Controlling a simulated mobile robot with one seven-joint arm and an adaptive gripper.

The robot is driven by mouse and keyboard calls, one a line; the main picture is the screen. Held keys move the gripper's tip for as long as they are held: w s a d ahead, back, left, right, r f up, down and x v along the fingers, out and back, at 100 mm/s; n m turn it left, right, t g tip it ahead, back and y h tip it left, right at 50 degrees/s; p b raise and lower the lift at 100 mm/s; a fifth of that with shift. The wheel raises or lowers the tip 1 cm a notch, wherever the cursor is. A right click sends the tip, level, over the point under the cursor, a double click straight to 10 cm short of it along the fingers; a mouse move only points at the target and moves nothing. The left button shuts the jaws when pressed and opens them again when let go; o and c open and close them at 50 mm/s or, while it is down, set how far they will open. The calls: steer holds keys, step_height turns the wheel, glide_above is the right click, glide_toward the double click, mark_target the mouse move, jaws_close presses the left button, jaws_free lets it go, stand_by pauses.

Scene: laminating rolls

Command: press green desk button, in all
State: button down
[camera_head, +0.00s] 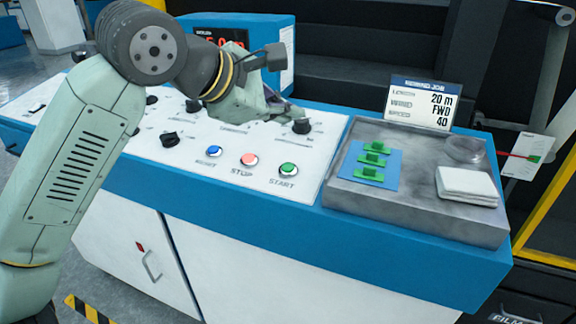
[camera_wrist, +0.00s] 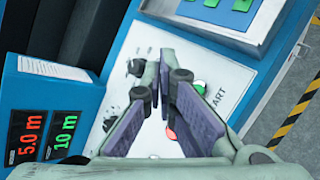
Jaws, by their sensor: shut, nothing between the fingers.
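The green START button (camera_head: 288,170) sits at the right of a row on the white sloped control panel, with the red STOP button (camera_head: 249,160) and the blue RESET button (camera_head: 213,151) to its left. My gripper (camera_head: 284,108) is above the panel, behind the button row and near a black knob (camera_head: 302,126). It is shut and empty, apart from the green button. In the wrist view the fingertips (camera_wrist: 172,70) meet over the panel. The green button (camera_wrist: 200,85) shows partly beside a finger, and the red button (camera_wrist: 171,133) shows between the fingers.
Several black knobs, such as one by the front (camera_head: 169,139), stand on the panel. To the right is a grey tray (camera_head: 415,215) with green pieces, a white stack (camera_head: 467,185) and a job sign (camera_head: 421,102). A blue display box (camera_head: 262,35) stands behind the arm.

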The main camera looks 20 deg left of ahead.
steer(key=b, duration=0.4)
glide_above(288, 168)
steer(key=s, duration=0.1)
steer(key=f, duration=0.7)
steer(key=shift+s+d+f, duration=0.15)
steer(key=shift+d, duration=0.1)
steer(key=shift+w+f+b, duration=0.2)
steer(key=shift+f+b, duration=0.45)
steer(key=shift+b, duration=0.25)
steer(key=shift+f+b, duration=0.45)
steer(key=shift+b, duration=0.15)
